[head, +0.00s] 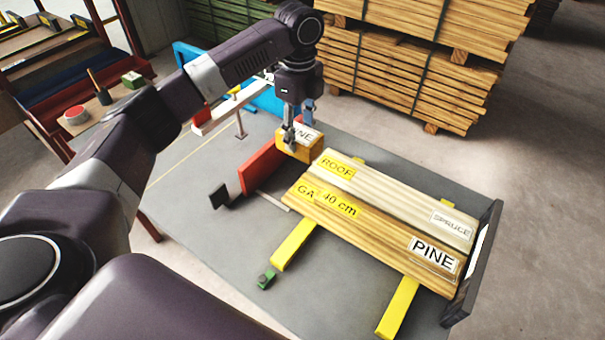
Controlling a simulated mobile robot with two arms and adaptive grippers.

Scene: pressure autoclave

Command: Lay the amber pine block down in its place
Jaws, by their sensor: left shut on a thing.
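My left gripper (293,137) is shut on the block from above. I cannot tell whether the block touches the table or hangs just above it. The pale board (395,193) carries "ROOF" and "SPRUCE" labels. The nearer, browner board (375,230) carries "40 cm" and "PINE" labels. Both lie side by side across yellow bars (293,245). My right gripper is not in view.
A red upright plate (264,168) stands left of the block, with a black pad (219,196) beside it. A dark end stop (478,262) closes the boards' right end. A small green piece (266,279) sits near a bar. The grey table (215,245) is clear at front left.

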